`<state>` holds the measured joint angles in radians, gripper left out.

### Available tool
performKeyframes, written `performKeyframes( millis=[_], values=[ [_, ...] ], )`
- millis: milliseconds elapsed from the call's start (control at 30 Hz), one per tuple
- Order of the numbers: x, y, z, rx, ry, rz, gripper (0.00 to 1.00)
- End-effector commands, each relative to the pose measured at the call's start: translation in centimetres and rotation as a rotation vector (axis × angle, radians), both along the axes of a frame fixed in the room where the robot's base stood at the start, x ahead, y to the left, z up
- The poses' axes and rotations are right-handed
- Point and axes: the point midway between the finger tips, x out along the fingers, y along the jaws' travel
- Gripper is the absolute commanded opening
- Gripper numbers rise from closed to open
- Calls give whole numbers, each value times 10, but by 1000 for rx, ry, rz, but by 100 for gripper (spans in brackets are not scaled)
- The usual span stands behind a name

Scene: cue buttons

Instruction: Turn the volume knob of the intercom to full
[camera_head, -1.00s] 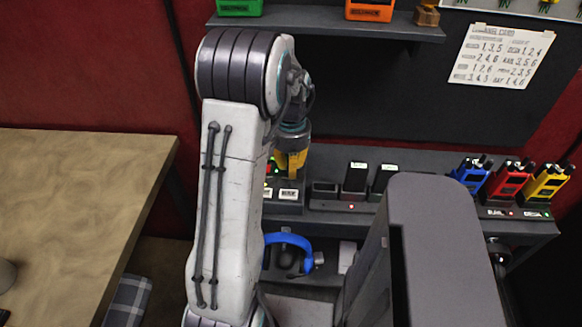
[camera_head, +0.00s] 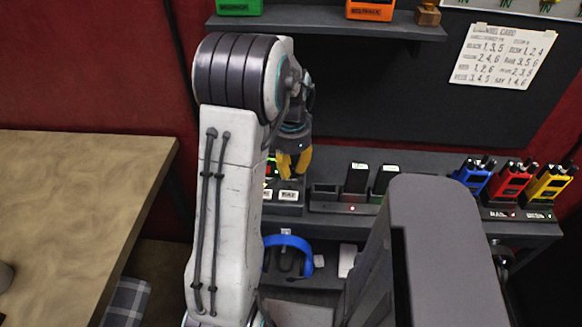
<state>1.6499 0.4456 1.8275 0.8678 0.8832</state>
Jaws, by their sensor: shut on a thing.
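The intercom (camera_head: 285,209) is a dark box on the desk behind my arm, with white labels on its front and small red and green lights at its left. My arm covers its left part. My gripper (camera_head: 293,176) points down over it, its two yellow fingers at the top of the box. The gripper is shut on the volume knob. The knob itself is hidden by the fingers, so its setting cannot be seen.
A charging dock (camera_head: 335,206) with two dark units stands right of the intercom. Blue, red and yellow radios (camera_head: 512,181) stand farther right. A blue headset (camera_head: 290,242) hangs below. A wooden table (camera_head: 80,200) is at the left.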

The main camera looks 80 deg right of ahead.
Motion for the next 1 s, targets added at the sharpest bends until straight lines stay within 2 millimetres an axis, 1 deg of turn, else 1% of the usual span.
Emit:
performKeyframes(
  millis=[567,600,867,900,1000],
  values=[
    [0,2,-2,6,0,-31,0],
    [0,2,-2,6,0,-31,22],
    [0,1,-1,3,-1,-30,46],
    [0,1,-1,3,-1,-30,47],
    [0,0,-1,1,0,-29,47]
  ],
)
